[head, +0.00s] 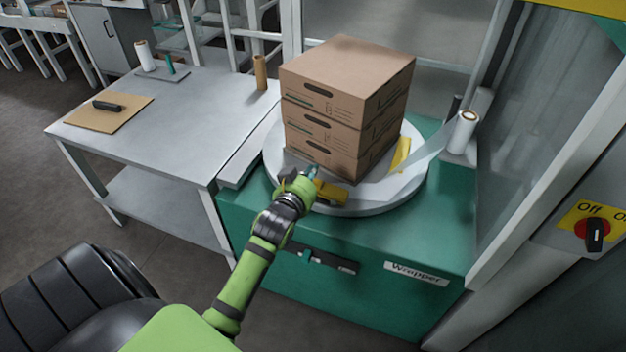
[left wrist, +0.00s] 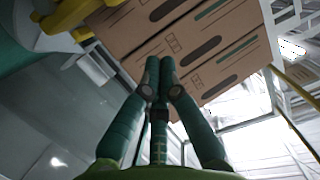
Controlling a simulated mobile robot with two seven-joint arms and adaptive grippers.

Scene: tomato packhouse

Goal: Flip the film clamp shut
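The yellow film clamp (head: 331,193) sits at the near edge of the round turntable (head: 385,197). A second yellow piece (head: 401,155) stands on the turntable, right of the cartons. A clear film (head: 405,170) runs from the film roll (head: 464,132) towards the clamp. My left gripper (head: 313,171) is just behind and left of the clamp, close to the lowest carton, and partly hides that area. In the left wrist view its fingertips (left wrist: 159,64) are together with nothing seen between them, and yellow parts (left wrist: 92,67) show at upper left. My right gripper is out of view.
Stacked brown cartons (head: 340,110) stand on the turntable above the green wrapper base (head: 400,240). A grey table (head: 205,105) at left holds a cardboard sheet, a dark tool and rolls. A red switch (head: 593,234) is on the post at right.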

